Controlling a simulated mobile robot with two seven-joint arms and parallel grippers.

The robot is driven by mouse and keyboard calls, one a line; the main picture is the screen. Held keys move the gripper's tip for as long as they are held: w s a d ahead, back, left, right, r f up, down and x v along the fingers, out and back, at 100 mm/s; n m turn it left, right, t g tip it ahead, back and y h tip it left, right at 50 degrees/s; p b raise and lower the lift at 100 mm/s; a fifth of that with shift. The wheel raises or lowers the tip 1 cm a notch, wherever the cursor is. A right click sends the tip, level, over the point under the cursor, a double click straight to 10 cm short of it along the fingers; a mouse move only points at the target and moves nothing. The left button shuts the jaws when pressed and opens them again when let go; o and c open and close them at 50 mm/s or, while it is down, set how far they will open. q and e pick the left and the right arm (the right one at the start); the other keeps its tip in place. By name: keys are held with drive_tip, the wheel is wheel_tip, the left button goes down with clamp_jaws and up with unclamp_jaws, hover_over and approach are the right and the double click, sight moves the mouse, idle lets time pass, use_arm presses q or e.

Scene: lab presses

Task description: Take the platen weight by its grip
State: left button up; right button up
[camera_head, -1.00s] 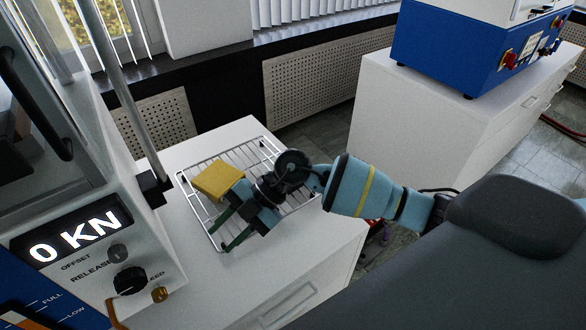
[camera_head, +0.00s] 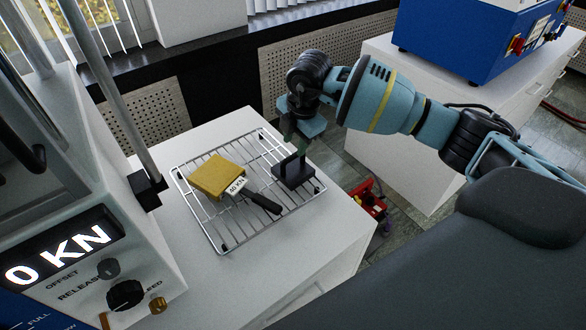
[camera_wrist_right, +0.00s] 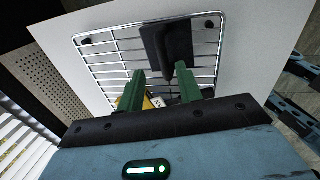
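The platen weight (camera_head: 293,172) is a dark square block with an upright dark grip on its top, standing at the right side of the wire rack. It also shows in the right wrist view (camera_wrist_right: 178,42), past my fingertips. My right gripper (camera_head: 292,137) hangs above the weight, green fingers pointing down near the grip. In the right wrist view its fingers (camera_wrist_right: 159,72) are apart, with the near end of the grip appearing between them. I cannot tell whether they touch it. My left gripper is not in view.
The wire rack (camera_head: 226,246) lies on a white cabinet (camera_head: 330,235). A gold block (camera_head: 216,175) and a black-handled tool with a "40 KN" label (camera_head: 262,203) lie on it. A press (camera_head: 150,260) reading 0 KN stands at left. A red object (camera_head: 370,197) is on the floor.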

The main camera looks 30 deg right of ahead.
sight(293, 155)
drive_tip(key=shift+w+a+f, duration=0.1)
drive_tip(key=shift+w+f, duration=0.05)
drive_tip(key=shift+f, duration=1.35)
drive_tip(key=shift+w+a+f, duration=0.1)
drive_tip(key=shift+f, duration=1.4)
clamp_jaws()
drive_tip(key=shift+w+r, duration=0.1)
drive_tip(key=shift+r, duration=0.1)
